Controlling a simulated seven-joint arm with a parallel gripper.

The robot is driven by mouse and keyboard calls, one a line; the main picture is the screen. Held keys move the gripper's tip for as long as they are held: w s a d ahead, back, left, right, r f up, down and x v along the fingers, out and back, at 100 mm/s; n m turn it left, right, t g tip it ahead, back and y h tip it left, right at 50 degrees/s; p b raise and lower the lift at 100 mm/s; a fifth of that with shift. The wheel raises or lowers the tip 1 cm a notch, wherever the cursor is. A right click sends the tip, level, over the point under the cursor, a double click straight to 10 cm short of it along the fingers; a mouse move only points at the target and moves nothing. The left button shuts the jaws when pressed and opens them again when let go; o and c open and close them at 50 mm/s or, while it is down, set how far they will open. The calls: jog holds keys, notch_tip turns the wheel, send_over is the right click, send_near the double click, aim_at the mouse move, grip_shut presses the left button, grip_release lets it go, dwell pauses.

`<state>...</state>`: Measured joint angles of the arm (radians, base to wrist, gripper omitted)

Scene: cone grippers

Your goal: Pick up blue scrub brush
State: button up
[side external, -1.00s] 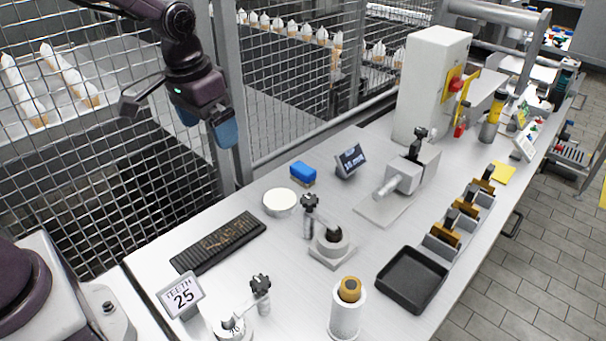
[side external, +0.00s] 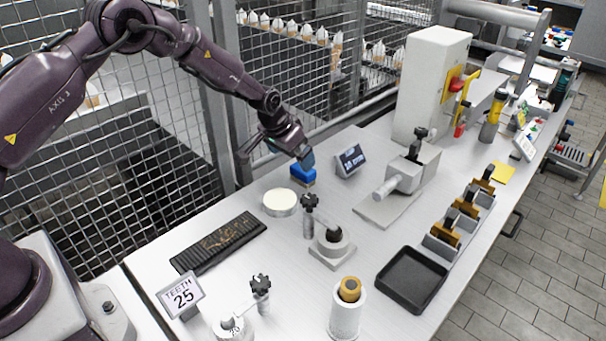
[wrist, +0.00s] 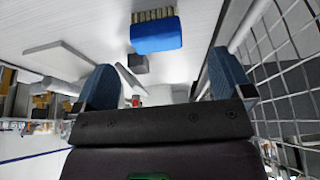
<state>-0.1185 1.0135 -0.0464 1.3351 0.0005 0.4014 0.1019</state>
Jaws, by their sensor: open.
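The blue scrub brush (side external: 303,175) lies on the white bench near its back edge, between a round white-topped dish and a small display. In the wrist view the brush (wrist: 157,36) shows its blue body and a row of tan bristles, ahead of the fingers and between their lines. My gripper (side external: 306,160) is just above the brush in the side view, its blue fingertip overlapping the brush's top edge. In the wrist view my gripper (wrist: 152,88) has its two blue fingers wide apart with nothing between them. I cannot tell whether a fingertip touches the brush.
The small display (side external: 350,160) stands close to the right of the brush. The round dish (side external: 280,202) is in front of it. A mesh fence (side external: 290,110) runs close behind. A black post clamp (side external: 309,215) stands nearer the camera. A black tray (side external: 412,279) is farther right.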

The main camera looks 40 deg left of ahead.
jog(key=shift+d+x, duration=0.15)
jog(key=shift+x, duration=1.5)
jog(key=shift+d+x, duration=0.1)
jog(key=shift+x, duration=1.6)
jog(key=shift+r, duration=0.1)
jog(key=c, duration=1)
jog(key=shift+w+r, duration=0.1)
jog(key=shift+r, duration=0.5)
jog(key=s+r, duration=0.7)
jog(key=s, duration=0.2)
jog(key=s+d+r, duration=0.1)
jog(key=s+r, duration=0.3)
jog(key=s, duration=0.1)
jog(key=shift+r, duration=0.4)
